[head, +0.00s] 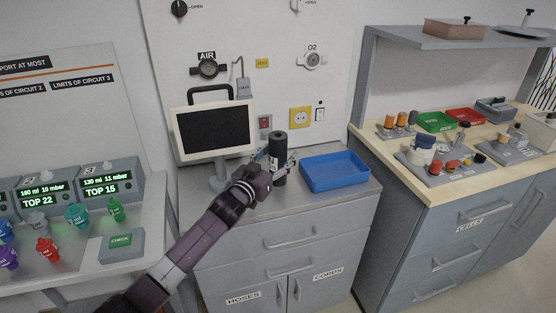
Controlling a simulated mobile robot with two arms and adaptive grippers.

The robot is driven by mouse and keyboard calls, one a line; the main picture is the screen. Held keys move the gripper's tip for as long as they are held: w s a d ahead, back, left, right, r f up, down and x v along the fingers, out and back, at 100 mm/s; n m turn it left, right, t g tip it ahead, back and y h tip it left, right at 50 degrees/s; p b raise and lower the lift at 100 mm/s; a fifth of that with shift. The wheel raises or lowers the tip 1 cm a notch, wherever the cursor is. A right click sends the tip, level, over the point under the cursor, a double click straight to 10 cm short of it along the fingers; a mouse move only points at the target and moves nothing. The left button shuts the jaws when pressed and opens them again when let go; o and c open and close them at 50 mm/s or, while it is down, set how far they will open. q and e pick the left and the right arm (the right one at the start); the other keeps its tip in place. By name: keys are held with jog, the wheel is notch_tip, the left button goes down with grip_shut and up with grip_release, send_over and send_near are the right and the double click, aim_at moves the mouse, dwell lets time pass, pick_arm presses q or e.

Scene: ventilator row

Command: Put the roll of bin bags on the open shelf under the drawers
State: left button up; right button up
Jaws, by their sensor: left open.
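A dark upright cylinder, which looks like the roll of bin bags (279,150), stands on the grey cabinet top between the monitor and the blue tray. My left gripper (275,162) is at the roll, with its fingers beside it and spread open. Whether the fingers touch the roll cannot be told. The grey cabinet (236,241) has drawers with bar handles in front and doors labelled HOSES and CORDS below. I cannot make out an open shelf under the drawers. My right gripper is not in view.
A monitor (213,131) stands left of the roll and a blue tray (335,172) right of it. A wooden-topped bench (430,187) with several parts and trays stands at the right. A table with lit displays (101,188) stands at the left.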

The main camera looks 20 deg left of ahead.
pick_arm(q)
jog(key=shift+c, duration=0.5)
jog(key=c, duration=1.3)
jog(key=shift+r, duration=0.15)
